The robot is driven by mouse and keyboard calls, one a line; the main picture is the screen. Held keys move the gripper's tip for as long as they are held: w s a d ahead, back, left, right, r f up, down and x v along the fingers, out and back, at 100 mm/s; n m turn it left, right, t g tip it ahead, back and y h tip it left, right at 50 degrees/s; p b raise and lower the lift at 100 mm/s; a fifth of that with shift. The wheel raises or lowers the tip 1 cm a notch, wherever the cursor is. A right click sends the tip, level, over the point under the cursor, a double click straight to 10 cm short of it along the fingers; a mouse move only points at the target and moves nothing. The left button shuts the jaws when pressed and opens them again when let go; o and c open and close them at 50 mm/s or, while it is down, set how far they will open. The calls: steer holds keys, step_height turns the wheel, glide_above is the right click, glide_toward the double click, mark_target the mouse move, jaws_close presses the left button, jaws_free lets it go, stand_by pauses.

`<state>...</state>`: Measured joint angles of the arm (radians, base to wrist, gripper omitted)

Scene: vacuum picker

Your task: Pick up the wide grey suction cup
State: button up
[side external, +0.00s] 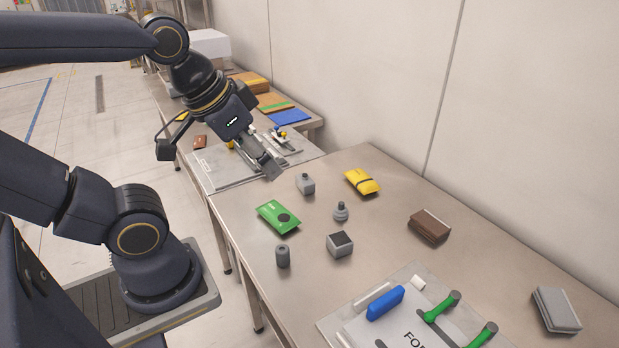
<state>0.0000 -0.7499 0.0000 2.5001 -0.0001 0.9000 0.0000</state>
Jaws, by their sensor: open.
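A small grey stepped piece with a wider base and a narrow top (341,212) stands upright on the metal table; it looks like the suction cup, though I cannot be sure at this size. My gripper (272,168) is open and points down and to the right over the near edge of the clear tray (215,172). It is up and to the left of the grey piece, well apart from it. I see nothing held between the fingers. Small white and yellow parts on the tray are partly hidden by my gripper.
Around the grey piece stand a green packet (278,217), a grey cylinder (283,257), a grey block (340,245), a grey bottle-like piece (305,183) and a yellow packet (362,181). A brown box (429,227) lies right. A blue block (386,303) lies at the front.

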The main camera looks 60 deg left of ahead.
steer(key=shift+o, duration=0.5)
steer(key=w+r+n, duration=0.1)
steer(key=w+r, duration=0.4)
steer(key=n+g, duration=0.4)
steer(key=g, duration=0.1)
glide_above(341, 203)
step_height(341, 203, down, 15)
steer(key=shift+g, duration=0.3)
steer(key=f, duration=1.5)
steer(key=shift+s+a+f, duration=0.15)
steer(key=shift+s+f, duration=0.25)
steer(key=shift+w+d+f, duration=0.1)
steer(key=shift+w+f, duration=0.1)
steer(key=shift+f, duration=1.3)
steer(key=shift+w+d+f, duration=0.1)
steer(key=shift+w+f, duration=0.1)
steer(key=shift+f, duration=1.25)
steer(key=c, duration=1)
